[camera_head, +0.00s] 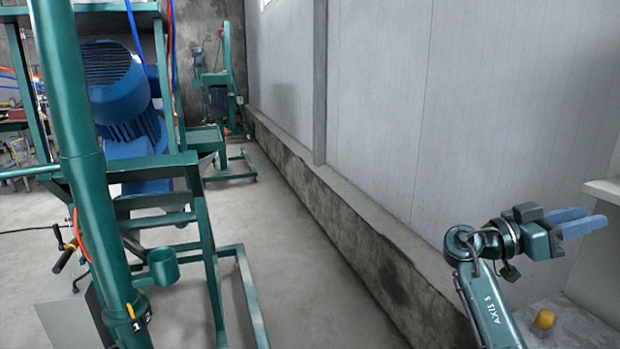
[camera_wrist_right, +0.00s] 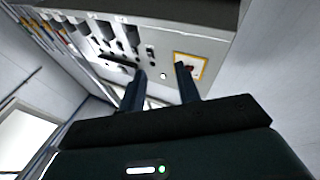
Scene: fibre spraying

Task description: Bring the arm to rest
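My right gripper (camera_head: 596,217) is at the right side of the head view, its blue fingers pointing right towards a pale cabinet (camera_head: 606,191). In the right wrist view the two dark fingers of the right gripper (camera_wrist_right: 160,72) stand apart with nothing between them. Beyond them is a grey control panel (camera_wrist_right: 150,60) with rows of dark switches and a yellow-framed red switch (camera_wrist_right: 189,68). I cannot tell whether the fingers touch the panel; a gap seems to show. My left gripper is in neither view.
A green machine frame (camera_head: 213,270) with a blue motor (camera_head: 120,90) and a thick upright pipe (camera_head: 75,120) fills the left. Bare floor (camera_head: 305,290) lies between it and the wall's concrete base (camera_head: 345,205). A small yellow object (camera_head: 544,319) is below my right gripper.

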